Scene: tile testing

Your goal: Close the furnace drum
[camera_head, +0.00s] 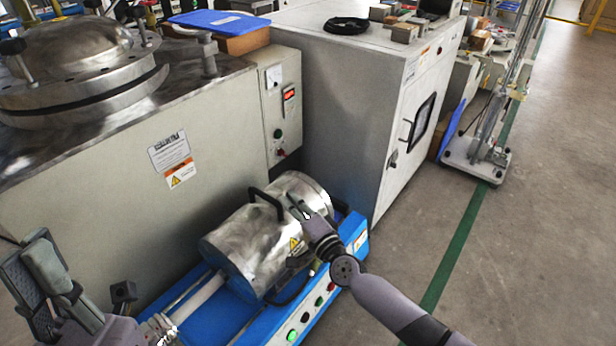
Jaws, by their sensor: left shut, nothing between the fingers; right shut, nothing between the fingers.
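The furnace drum (255,235) is a shiny metal cylinder lying on a blue base (215,313). A black handle (267,200) stands up from its top, and a yellow warning label is on its front side. I cannot tell whether a gap is open along its seam. My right gripper (298,206) is shut and empty, with its fingertips over the drum's upper right part, just right of the handle. Whether it touches the drum is unclear, and its arm hides part of the drum's right side. My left gripper (38,272) is shut and empty at the lower left, away from the drum.
A row of buttons (306,316) lines the base's front. Behind the drum stand a grey machine (110,215) with a round metal lid (80,55) and a tall cabinet (345,105). Floor with a green line (455,250) is free at the right.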

